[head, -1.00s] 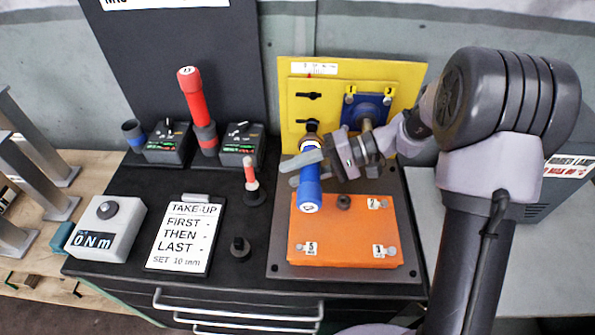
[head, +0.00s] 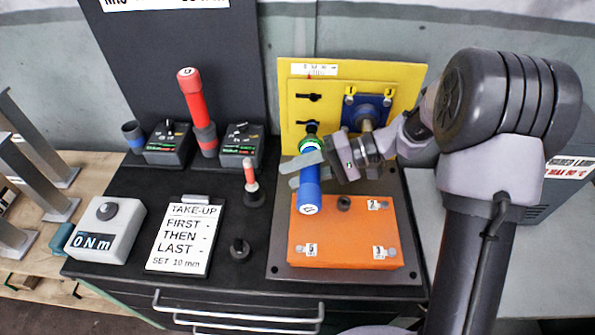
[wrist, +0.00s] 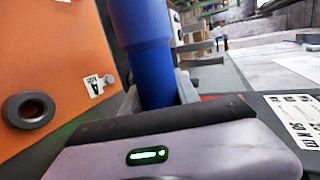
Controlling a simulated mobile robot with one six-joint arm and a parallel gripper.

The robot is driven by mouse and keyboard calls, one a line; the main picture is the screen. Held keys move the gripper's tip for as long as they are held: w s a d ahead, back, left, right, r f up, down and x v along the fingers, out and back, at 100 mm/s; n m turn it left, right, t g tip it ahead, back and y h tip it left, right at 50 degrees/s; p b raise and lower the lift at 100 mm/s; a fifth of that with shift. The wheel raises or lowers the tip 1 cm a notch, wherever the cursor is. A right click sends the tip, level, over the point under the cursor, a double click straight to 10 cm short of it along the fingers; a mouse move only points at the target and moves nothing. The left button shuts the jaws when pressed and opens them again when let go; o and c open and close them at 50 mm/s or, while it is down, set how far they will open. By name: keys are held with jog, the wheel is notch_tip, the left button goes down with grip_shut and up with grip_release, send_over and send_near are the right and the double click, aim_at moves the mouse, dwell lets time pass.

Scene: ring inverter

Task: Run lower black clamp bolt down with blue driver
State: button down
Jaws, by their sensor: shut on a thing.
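The blue driver (head: 310,190) is held by my gripper (head: 310,170), which is shut around its body. In the wrist view the blue driver (wrist: 148,60) sits between the fingers. The driver's far end points at the yellow plate (head: 290,120) and covers the lower black clamp bolt's place. A green ring (head: 311,143) shows near that end. Whether the bit is seated on the bolt is hidden. The upper black clamp bolt (head: 309,97) shows above on the yellow plate.
An orange block (head: 345,245) with numbered tags lies just below the driver. A blue block (head: 368,108) with a grey shaft is right of the driver. A red driver (head: 190,100) stands at the left among black boxes. A take-up card (head: 183,238) lies front left.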

aim_at(309, 192)
jog(key=shift+s+a+b, duration=0.1)
jog(key=shift+s+b, duration=0.3)
jog(key=shift+s, duration=2)
